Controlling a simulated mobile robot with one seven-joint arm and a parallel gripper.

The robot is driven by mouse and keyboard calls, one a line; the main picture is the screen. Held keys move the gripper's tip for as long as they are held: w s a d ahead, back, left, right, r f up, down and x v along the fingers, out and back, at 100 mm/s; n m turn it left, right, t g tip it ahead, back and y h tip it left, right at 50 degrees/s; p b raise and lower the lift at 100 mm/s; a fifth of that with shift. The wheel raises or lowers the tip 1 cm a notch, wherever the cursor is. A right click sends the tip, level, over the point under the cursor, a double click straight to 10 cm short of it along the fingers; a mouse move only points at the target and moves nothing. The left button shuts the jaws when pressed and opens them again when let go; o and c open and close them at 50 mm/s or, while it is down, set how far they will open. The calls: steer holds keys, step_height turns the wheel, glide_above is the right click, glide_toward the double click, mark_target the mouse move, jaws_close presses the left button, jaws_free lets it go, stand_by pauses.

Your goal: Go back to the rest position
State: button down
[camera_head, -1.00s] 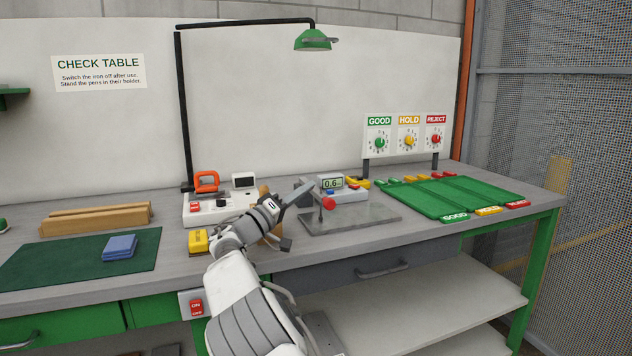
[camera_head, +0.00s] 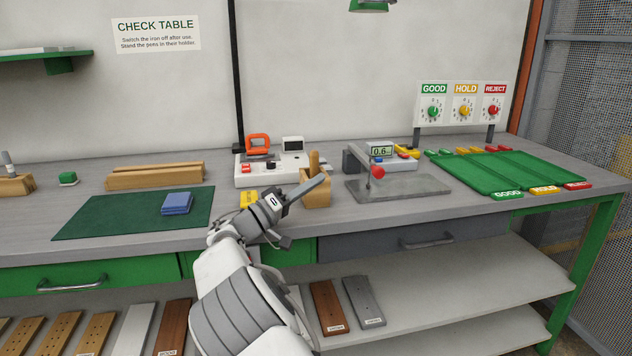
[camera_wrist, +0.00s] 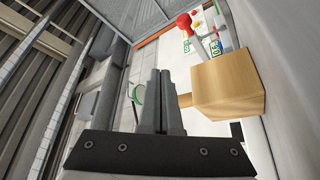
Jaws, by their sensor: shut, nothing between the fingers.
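My gripper (camera_head: 318,183) is shut and empty. In the head view it is in front of the wooden block holder (camera_head: 318,198) and covers part of it, near the table's front edge. In the wrist view the two fingers (camera_wrist: 160,80) lie together at the centre. The wooden holder (camera_wrist: 228,84) is close on their right there; I cannot tell whether they touch. My arm reaches up from the lower middle of the head view.
The bench holds a white station (camera_head: 270,170) with an orange handle, a test stand (camera_head: 400,188) with a red knob, green trays (camera_head: 500,172), a green mat (camera_head: 95,220) with blue pads (camera_head: 177,203), and wooden bars (camera_head: 155,176). Boards (camera_head: 327,306) lie on the lower shelf.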

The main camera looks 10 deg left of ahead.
steer(key=s+d+m+g+y, duration=0.1)
steer(key=s+d+g, duration=0.3)
steer(key=d, duration=0.8)
steer(key=s+d+m+g+y, duration=0.15)
steer(key=d+g, duration=0.35)
steer(key=d, duration=0.7)
steer(key=s+d+g+y, duration=0.1)
steer(key=s+d+y, duration=0.2)
steer(key=s, duration=0.3)
steer(key=s+d+f+g+y, duration=0.1)
steer(key=s+d+y, duration=0.1)
steer(key=s, duration=0.4)
steer(key=s+d+g+y, duration=0.1)
steer(key=s+d+y, duration=0.2)
steer(key=s, duration=0.3)
steer(key=s+a+f+n+t+y, duration=0.1)
steer(key=s+a+y, duration=0.1)
steer(key=s, duration=0.6)
steer(key=s+a+f+t+y, duration=0.1)
steer(key=s+a+f+y, duration=0.15)
steer(key=s, duration=0.55)
step_height(320, 180, up, 22)
steer(key=p, duration=2.1)
steer(key=shift+s+d+f, duration=0.15)
steer(key=shift+s, duration=0.1)
steer(key=shift+f, duration=0.15)
